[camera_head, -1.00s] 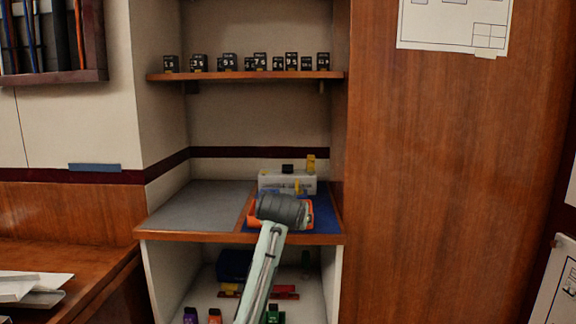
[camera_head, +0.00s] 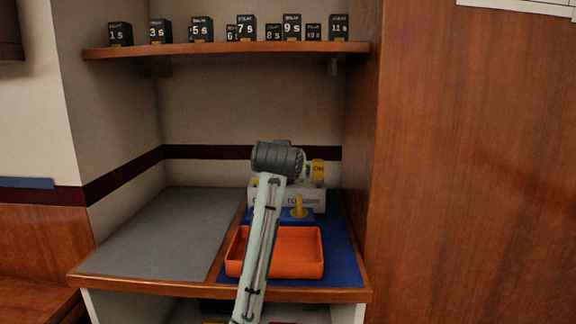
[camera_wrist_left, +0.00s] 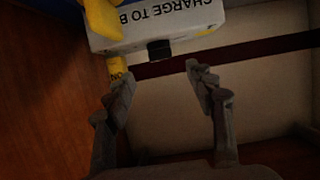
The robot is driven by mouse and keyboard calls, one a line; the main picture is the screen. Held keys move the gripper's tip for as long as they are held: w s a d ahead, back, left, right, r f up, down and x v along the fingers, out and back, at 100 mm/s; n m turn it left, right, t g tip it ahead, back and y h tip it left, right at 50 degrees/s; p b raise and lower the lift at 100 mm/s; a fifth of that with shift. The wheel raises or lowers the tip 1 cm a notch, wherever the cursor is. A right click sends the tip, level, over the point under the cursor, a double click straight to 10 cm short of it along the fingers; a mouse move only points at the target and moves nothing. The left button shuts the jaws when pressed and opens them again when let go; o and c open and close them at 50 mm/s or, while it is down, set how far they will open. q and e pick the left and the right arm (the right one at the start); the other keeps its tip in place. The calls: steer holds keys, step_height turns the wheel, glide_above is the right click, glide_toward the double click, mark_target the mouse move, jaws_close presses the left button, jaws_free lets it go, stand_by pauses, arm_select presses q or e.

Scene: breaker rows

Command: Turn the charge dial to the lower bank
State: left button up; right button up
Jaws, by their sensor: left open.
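A white box (camera_head: 290,195) lettered "CHARGE TO B…" stands at the back of the blue mat. It appears upside down at the top of the left wrist view (camera_wrist_left: 155,25). A yellow dial (camera_head: 299,207) with an upright handle is on its front; its yellow shape also shows in the wrist view (camera_wrist_left: 101,18). A black block (camera_wrist_left: 160,50) is on the box. A yellow piece marked "ON" (camera_head: 318,168) is at its right end. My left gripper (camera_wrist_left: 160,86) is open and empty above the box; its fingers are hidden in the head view. My right gripper is not in view.
An orange tray (camera_head: 305,254) lies in front of the box on the blue mat (camera_head: 343,262). The grey mat (camera_head: 160,240) at left is clear. A shelf (camera_head: 230,49) with several black numbered blocks is above. A wooden wall (camera_head: 470,180) stands close at right.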

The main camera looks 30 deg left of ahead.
arm_select(q)
steer(key=shift+w+a, duration=0.2)
steer(key=shift+w, duration=0.1)
steer(key=shift+w+a, duration=0.15)
steer(key=shift+w, duration=0.1)
steer(key=x, duration=0.5)
steer(key=shift+w+a+f, duration=0.1)
steer(key=shift+w+a, duration=0.05)
steer(key=shift+w, duration=0.2)
steer(key=shift+w+a+f, duration=0.2)
steer(key=shift+w+a, duration=0.1)
steer(key=shift+w, duration=0.15)
steer(key=shift+c, duration=1.1)
steer(key=c, duration=0.9)
steer(key=shift+w, duration=0.1)
steer(key=shift+c, duration=0.2)
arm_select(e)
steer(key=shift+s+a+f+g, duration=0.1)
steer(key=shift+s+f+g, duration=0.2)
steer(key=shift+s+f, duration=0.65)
